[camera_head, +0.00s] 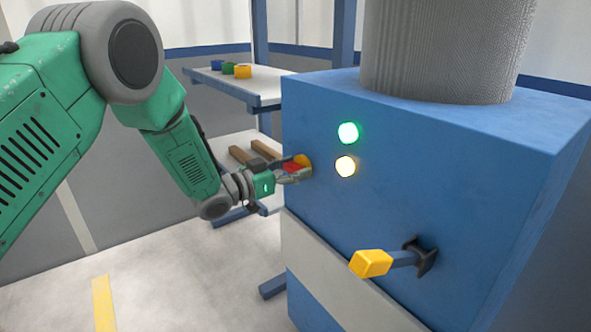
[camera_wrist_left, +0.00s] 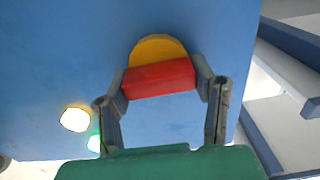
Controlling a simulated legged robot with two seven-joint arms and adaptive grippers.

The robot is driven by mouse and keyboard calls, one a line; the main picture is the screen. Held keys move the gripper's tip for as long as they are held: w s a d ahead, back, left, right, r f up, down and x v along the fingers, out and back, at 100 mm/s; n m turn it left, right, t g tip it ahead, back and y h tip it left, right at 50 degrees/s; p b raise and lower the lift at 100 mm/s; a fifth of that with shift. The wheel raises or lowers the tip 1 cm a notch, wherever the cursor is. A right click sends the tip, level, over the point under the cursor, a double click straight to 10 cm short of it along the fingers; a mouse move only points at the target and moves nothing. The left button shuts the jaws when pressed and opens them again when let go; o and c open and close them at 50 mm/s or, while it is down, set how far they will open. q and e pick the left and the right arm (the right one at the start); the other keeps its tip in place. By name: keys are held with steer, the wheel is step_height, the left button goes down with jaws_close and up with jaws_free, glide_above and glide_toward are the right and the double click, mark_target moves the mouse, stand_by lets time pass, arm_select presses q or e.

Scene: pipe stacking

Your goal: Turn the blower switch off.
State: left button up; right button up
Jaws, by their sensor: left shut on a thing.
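The blower is a blue box (camera_head: 400,210) with a wide grey ribbed cylinder on top. Its switch has a red handle (camera_wrist_left: 158,79) on a round yellow base (camera_wrist_left: 158,48). In the head view the yellow base (camera_head: 302,160) shows at the left side of the front face, partly hidden by my gripper. My left gripper (camera_head: 303,172) is at the switch. In the left wrist view its two fingers (camera_wrist_left: 160,84) are on either side of the red handle, shut on it. My right gripper is in neither view.
A green light (camera_head: 348,133) and a pale yellow light (camera_head: 345,166) are lit on the front face. A lever with a yellow grip (camera_head: 371,263) sticks out lower right. A shelf (camera_head: 270,91) with small coloured rings stands behind. Open floor lies at lower left.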

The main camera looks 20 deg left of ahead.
arm_select(q)
steer(key=shift+s+f, duration=0.2)
steer(key=shift+f, duration=0.15)
